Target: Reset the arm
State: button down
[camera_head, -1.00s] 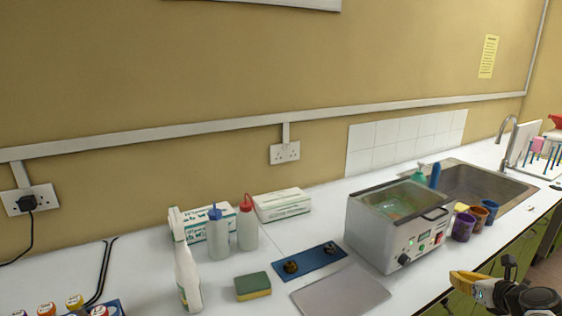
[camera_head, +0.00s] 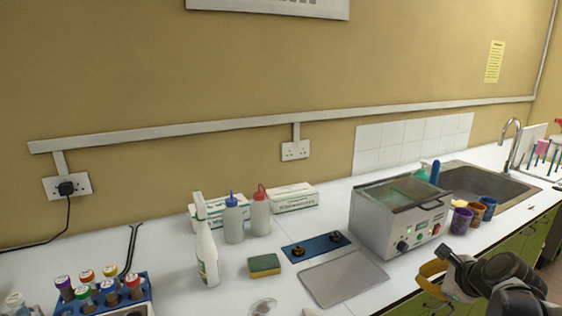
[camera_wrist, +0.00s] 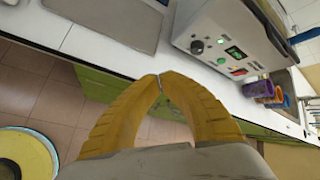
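My gripper (camera_head: 428,280) shows at the lower right of the head view, in front of the bench's front edge and below the water bath. In the wrist view its two yellow fingers (camera_wrist: 160,78) curve together, and their tips meet with nothing seen between them. Part of my dark arm shows beside it at the right of the head view.
The grey water bath (camera_head: 392,228) stands on the white bench, left of the sink (camera_head: 485,186). Purple and orange cups (camera_head: 474,211) stand beside it.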

jog(key=s+a+r+n+g+h, duration=0.1)
jog(key=s+a+r+n+g, duration=0.1)
jog(key=s+a+n, duration=1.6)
jog(key=a+r+n, duration=0.1)
jog(key=a+n, duration=0.1)
jog(key=n, duration=0.4)
jog(key=shift+s+r+n+g, duration=0.2)
jog(key=shift+s+n+g, duration=0.1)
jog(key=shift+n, duration=0.1)
